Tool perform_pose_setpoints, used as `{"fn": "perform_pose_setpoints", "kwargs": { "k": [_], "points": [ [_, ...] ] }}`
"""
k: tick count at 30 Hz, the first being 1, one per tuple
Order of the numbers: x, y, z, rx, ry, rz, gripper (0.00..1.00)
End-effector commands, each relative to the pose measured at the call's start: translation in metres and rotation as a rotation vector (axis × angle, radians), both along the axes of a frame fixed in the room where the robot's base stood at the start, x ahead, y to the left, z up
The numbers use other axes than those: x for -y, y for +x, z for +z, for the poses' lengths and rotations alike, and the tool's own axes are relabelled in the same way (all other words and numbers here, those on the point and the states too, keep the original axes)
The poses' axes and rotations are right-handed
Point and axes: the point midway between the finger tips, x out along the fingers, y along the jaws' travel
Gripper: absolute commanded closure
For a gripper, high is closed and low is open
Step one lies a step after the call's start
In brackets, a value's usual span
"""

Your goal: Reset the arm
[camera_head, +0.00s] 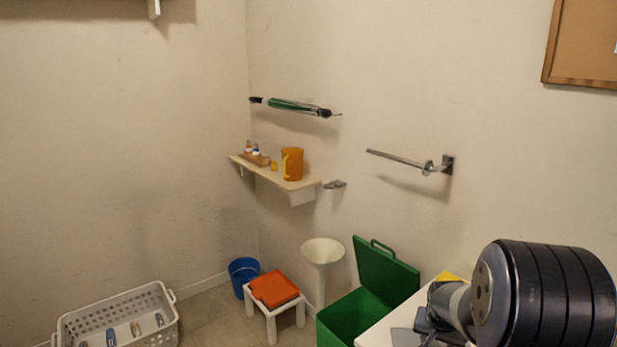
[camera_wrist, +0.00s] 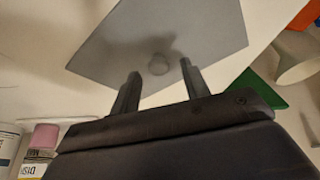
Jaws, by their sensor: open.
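My arm shows large at the lower right of the head view, over the white counter (camera_head: 385,330). In the wrist view my gripper (camera_wrist: 158,78) is open, its two dark fingers apart with nothing held between them. In the head view the fingertips are not clearly visible.
A green bin (camera_head: 345,318) with its lid raised stands left of the counter. A white stool (camera_head: 270,310) bears an orange towel (camera_head: 274,289). A white basket (camera_head: 120,315) is at lower left. A wall shelf (camera_head: 300,188) holds an orange pitcher (camera_head: 293,164). Bottles (camera_wrist: 38,150) show in the wrist view.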

Motion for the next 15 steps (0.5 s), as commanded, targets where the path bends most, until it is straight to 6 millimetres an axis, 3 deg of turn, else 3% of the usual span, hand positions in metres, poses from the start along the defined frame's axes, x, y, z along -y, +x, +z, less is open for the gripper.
{"fn": "perform_pose_setpoints", "kwargs": {
  "k": [1,6,15],
  "points": [
    [0.000,0.001,0.011,0.007,-0.002,0.000,0.56],
    [0.000,0.001,0.023,0.004,-0.001,0.000,0.56],
    [0.000,0.000,0.026,0.002,0.000,0.000,0.56]
  ]
}}
